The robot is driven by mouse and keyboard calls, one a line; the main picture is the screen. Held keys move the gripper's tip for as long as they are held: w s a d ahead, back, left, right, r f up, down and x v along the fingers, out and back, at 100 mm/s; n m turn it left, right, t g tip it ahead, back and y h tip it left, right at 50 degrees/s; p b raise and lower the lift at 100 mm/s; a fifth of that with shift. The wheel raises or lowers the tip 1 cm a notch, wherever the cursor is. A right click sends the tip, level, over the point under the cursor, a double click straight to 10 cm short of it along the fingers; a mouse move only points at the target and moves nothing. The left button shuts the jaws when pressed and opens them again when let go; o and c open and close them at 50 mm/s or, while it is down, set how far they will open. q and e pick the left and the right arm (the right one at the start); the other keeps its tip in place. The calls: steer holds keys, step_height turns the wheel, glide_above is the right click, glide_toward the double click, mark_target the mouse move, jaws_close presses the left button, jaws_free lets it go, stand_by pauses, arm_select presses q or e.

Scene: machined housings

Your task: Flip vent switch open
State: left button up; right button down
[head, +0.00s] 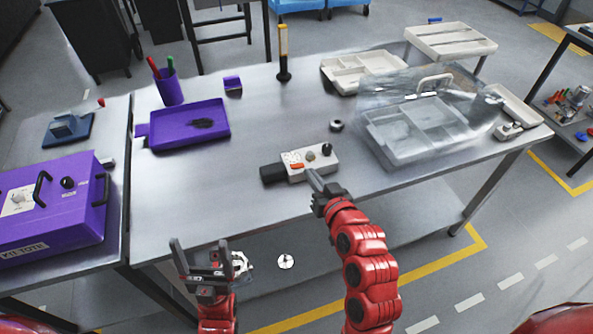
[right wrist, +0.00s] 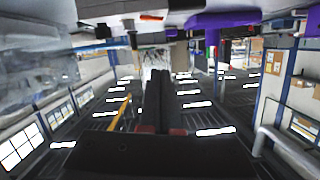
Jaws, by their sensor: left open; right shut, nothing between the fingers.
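A small white control box (head: 322,160) sits on the steel table, with an orange switch (head: 297,166), a tan knob and a black knob on top. A dark block joins its left end. I cannot read which control is the vent switch. My right gripper (head: 312,178) is shut and empty, its fingertips at the front edge of the box just below the orange switch; I cannot tell if they touch. In the right wrist view the shut fingers (right wrist: 158,85) show, with the orange part (right wrist: 151,17) near the top. My left gripper (head: 199,243) is open and empty, in front of the table.
A purple tray (head: 190,130) and pen cup (head: 170,90) stand at the left. A purple case (head: 75,215) lies further left. A clear-wrapped tray (head: 400,150) is right of the box. A dark ring (head: 336,125) lies behind it. The table's front left is clear.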

steer(key=shift+w, duration=0.1)
steer(key=b, duration=0.8)
glide_above(297, 166)
steer(key=s, duration=0.2)
step_height(297, 166, down, 2)
steer(key=f+p, duration=0.1)
steer(key=f, duration=0.2)
steer(key=shift+a, duration=0.2)
steer(key=shift+a+f, duration=0.15)
steer(key=shift+f, duration=0.55)
